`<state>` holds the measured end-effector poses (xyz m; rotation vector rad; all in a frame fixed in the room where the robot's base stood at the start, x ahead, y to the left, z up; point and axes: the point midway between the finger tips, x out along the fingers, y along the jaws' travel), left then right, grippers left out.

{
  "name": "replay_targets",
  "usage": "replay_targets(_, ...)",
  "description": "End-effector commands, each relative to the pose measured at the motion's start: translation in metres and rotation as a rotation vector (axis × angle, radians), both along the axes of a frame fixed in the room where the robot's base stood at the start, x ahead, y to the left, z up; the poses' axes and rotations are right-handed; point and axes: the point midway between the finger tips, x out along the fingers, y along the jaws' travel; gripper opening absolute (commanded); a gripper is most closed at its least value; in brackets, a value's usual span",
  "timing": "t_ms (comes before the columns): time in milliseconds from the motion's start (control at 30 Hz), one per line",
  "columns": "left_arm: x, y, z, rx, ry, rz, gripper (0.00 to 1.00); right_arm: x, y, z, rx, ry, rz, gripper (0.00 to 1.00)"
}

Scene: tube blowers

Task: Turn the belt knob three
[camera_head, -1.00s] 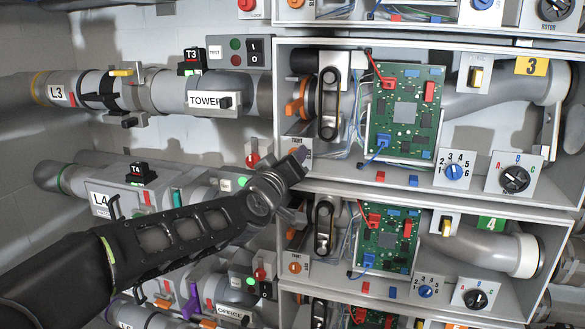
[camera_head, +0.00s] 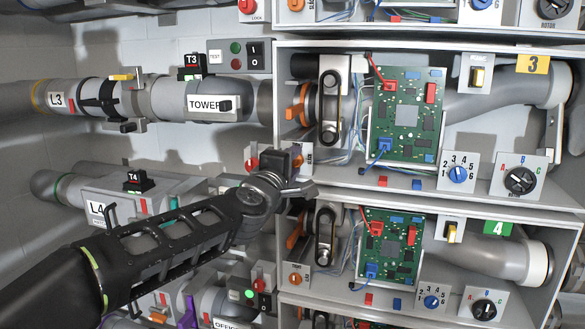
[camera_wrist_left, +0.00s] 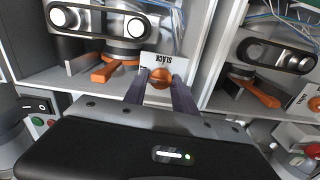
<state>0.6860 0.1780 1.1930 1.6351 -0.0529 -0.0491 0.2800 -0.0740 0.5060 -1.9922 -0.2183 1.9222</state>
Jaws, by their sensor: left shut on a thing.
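Belt knob three (camera_wrist_left: 160,77) is a small orange knob on a white plate whose visible word, SLACK, appears inverted in the left wrist view. My left gripper (camera_wrist_left: 160,84) has a finger on each side of it and is shut on it. In the head view, my left gripper (camera_head: 298,164) is at the lower left corner of box three, under the yellow 3 label (camera_head: 532,64), and mostly hides the knob. The black belt (camera_head: 330,107) stands just above, with an orange lever (camera_head: 299,105) beside it. My right gripper is not in view.
A green circuit board (camera_head: 405,113) is inside box three. Box four, with a green 4 label (camera_head: 497,229), is directly below and has its own orange belt knob (camera_head: 295,279). Pipes and a TOWER block (camera_head: 203,104) are at left, near my arm.

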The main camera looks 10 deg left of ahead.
Motion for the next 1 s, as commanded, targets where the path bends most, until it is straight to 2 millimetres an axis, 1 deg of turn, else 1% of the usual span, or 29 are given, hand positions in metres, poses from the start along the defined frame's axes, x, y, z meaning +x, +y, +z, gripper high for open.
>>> replay_targets(233,0.0001,0.0002,-0.0014,-0.072,0.007,0.000,0.00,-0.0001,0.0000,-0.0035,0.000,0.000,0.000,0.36)
replay_targets(667,0.0002,0.0003,-0.0014,-0.083,0.008,0.000,0.00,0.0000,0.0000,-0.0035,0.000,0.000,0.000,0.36)
replay_targets(700,0.0002,0.0004,-0.0015,-0.083,0.008,0.000,0.36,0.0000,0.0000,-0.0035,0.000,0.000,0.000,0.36)
replay_targets(800,0.0002,0.0004,-0.0012,-0.082,0.007,0.000,0.41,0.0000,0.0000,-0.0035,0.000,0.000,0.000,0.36)
replay_targets(1000,0.0000,0.0002,-0.0007,-0.081,0.006,0.000,0.41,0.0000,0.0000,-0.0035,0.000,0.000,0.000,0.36)
